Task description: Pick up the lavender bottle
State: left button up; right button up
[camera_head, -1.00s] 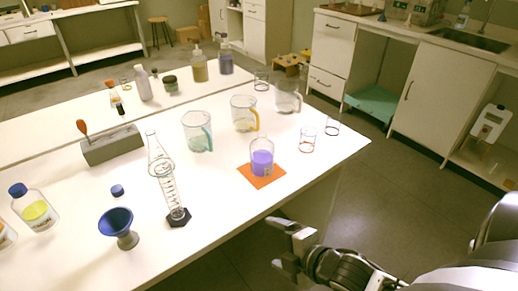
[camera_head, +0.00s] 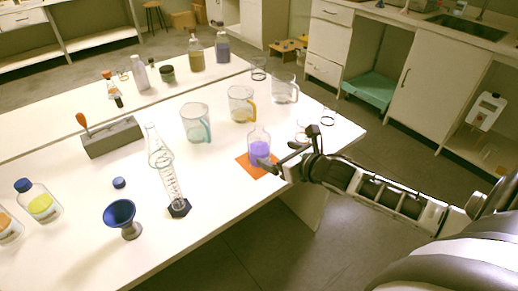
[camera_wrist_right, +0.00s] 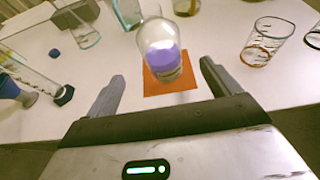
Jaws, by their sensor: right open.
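The lavender bottle (camera_head: 259,149), clear glass with purple liquid, stands upright on an orange square (camera_head: 246,167) near the table's front edge. My right gripper (camera_head: 283,160) is open and empty just to the right of the bottle. In the right wrist view the bottle (camera_wrist_right: 164,58) is ahead of the gripper (camera_wrist_right: 161,82), in line with the gap between the two spread fingers. I cannot tell whether a finger touches it. My left gripper is not in view.
Pitchers (camera_head: 195,124) stand behind the bottle, and small beakers (camera_head: 327,117) stand to its right. A graduated cylinder (camera_head: 173,188) and a blue funnel (camera_head: 121,215) are to the left. The table (camera_head: 220,215) is clear in front of the bottle.

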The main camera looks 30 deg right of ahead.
aim_at(267, 149)
jog(key=x, duration=0.9)
jog(key=shift+s+d, duration=0.1)
jog(key=shift+c, duration=0.2)
jog(key=c, duration=1)
jog(key=shift+c, duration=1.4)
jog(key=shift+r, duration=0.1)
